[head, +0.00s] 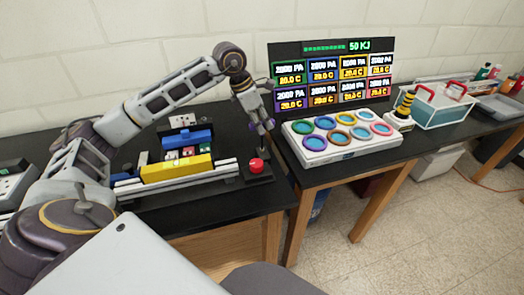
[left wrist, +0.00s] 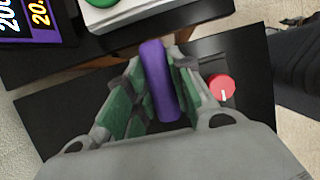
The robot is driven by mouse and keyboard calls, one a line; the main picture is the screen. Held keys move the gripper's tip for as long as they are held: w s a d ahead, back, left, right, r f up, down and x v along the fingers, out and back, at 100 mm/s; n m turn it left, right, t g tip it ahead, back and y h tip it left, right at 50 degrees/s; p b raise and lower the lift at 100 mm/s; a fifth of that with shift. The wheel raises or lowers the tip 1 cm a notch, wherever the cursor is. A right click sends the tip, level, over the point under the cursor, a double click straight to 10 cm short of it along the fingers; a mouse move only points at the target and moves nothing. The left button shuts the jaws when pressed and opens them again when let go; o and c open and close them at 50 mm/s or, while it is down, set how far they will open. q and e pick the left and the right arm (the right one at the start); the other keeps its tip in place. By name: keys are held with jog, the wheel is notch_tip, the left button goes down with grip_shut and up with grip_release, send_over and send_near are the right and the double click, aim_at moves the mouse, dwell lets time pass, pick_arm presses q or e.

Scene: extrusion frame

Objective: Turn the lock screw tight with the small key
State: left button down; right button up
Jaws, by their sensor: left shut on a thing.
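The extrusion frame (head: 218,172) stands on the table to the left of the gripper, with yellow (head: 178,170) and blue (head: 188,137) blocks. I cannot make out the lock screw. My right gripper does not show.
The red knob (head: 257,165) stands on a black base close below the gripper; it also shows in the left wrist view (left wrist: 222,87). A white tray of coloured rings (head: 308,155) and a display board (head: 330,72) stand to the right, across a gap between tables.

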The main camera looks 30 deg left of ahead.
pick_arm(q)
jog(key=shift+f+m+g, duration=0.1)
jog(key=shift+m+g, duration=0.2)
jog(key=shift+m, duration=0.7)
jog(key=shift+m+h+p, duration=0.3)
jog(key=shift+m, duration=0.2)
jog(key=shift+m+g+h+p, duration=0.35)
jog(key=shift+m+g, duration=0.35)
jog(key=shift+m, duration=0.8)
dwell(0.6)
jog(key=shift+r+p, duration=0.6)
jog(key=shift+r, duration=0.2)
jog(key=shift+r+p, duration=0.4)
jog(key=shift+r, duration=0.35)
